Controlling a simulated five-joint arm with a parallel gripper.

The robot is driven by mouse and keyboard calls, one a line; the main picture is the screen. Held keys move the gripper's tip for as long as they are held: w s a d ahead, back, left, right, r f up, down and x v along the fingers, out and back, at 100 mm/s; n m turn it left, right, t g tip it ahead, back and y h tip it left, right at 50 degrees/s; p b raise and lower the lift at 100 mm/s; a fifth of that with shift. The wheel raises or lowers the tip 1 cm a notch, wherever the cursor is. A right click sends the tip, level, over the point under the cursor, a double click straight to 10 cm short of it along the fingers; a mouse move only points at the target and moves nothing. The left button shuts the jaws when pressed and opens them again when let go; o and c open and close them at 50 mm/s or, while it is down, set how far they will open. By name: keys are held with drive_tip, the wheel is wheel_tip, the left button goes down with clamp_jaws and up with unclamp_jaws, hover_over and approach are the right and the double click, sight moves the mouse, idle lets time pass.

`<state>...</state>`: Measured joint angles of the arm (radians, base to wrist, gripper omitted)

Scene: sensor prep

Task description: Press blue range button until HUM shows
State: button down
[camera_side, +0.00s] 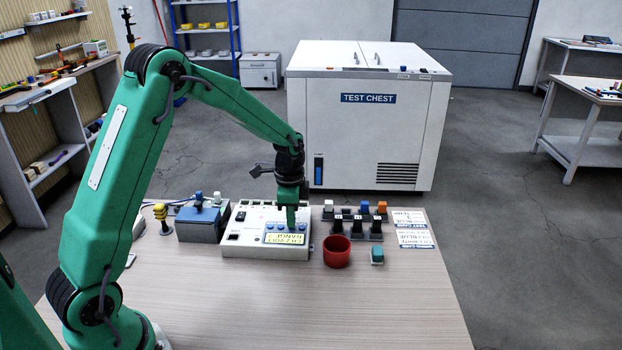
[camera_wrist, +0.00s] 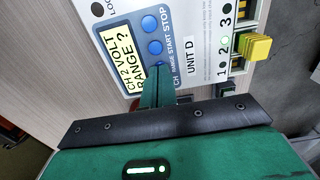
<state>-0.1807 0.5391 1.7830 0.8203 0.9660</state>
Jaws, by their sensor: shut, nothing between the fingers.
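The white logger unit (camera_side: 240,240), marked UNIT D in the wrist view, lies on the table. Its yellow display (camera_wrist: 121,63) reads "CH 2 VOLT" and "RANGE ?", upside down in the side view. Blue buttons run beside the display: the STOP button (camera_wrist: 149,23), the START button (camera_wrist: 155,47) and the range button (camera_wrist: 160,64), partly covered by my fingertips. A CH label follows; its button is hidden. My gripper (camera_side: 291,229) is shut and empty, pointing down at the button row, its tips (camera_wrist: 158,70) at the range button. I cannot tell whether they press it.
A red cup (camera_side: 336,252) stands right of the unit. Behind it is a dark rack (camera_side: 357,229) with several coloured plugs, and a teal-topped block (camera_side: 377,255) sits in front. A blue-grey box (camera_side: 200,226) is at left. Printed cards (camera_side: 414,232) lie at right. The table front is clear.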

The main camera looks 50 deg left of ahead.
drive_tip(key=shift+f, duration=0.2)
drive_tip(key=shift+f, duration=1)
drive_tip(key=shift+s, duration=0.1)
wheel_tip(320, 180, up, 15)
drive_tip(key=shift+w+r, duration=0.2)
idle(0.3)
idle(0.6)
